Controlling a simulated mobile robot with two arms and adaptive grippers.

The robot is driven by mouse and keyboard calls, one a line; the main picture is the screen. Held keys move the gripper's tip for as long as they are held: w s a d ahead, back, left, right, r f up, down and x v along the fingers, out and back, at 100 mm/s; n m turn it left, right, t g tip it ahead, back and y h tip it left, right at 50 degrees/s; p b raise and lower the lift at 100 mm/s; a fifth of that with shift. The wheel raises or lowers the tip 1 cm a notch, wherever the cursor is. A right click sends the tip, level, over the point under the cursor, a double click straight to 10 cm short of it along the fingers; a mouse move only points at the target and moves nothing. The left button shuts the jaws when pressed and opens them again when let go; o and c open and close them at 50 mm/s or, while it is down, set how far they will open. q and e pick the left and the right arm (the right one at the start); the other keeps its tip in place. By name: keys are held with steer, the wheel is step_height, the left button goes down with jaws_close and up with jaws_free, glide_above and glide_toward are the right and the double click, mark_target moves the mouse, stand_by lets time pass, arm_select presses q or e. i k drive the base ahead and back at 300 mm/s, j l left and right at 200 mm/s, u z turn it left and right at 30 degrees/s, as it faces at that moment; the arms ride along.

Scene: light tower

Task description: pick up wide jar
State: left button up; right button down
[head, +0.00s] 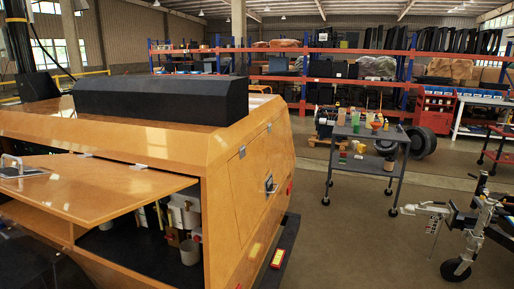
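I cannot tell for sure which thing is the wide jar. A grey cart (360,133) stands right of centre, and small containers stand on its top, among them a green one (355,121) and an orange one (376,126). They are too small to tell their shape well. A pale grey round container (190,252) sits inside the open compartment of the orange light tower body (225,165), beside white parts (184,212). Neither of my grippers shows in the head view.
The compartment's orange door panel (85,185) is raised and sticks out at left. A trailer hitch with a wheel (456,269) stands at right. Shelving (300,78) and a red tool cabinet (434,112) stand behind. The floor (350,235) between tower and hitch is clear.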

mark_target(190, 250)
steer(key=i+l, duration=0.2)
steer(key=l, duration=0.15)
steer(key=i+l+u, duration=0.1)
steer(key=l, duration=0.25)
steer(key=i+l, duration=0.25)
steer(key=l, duration=0.1)
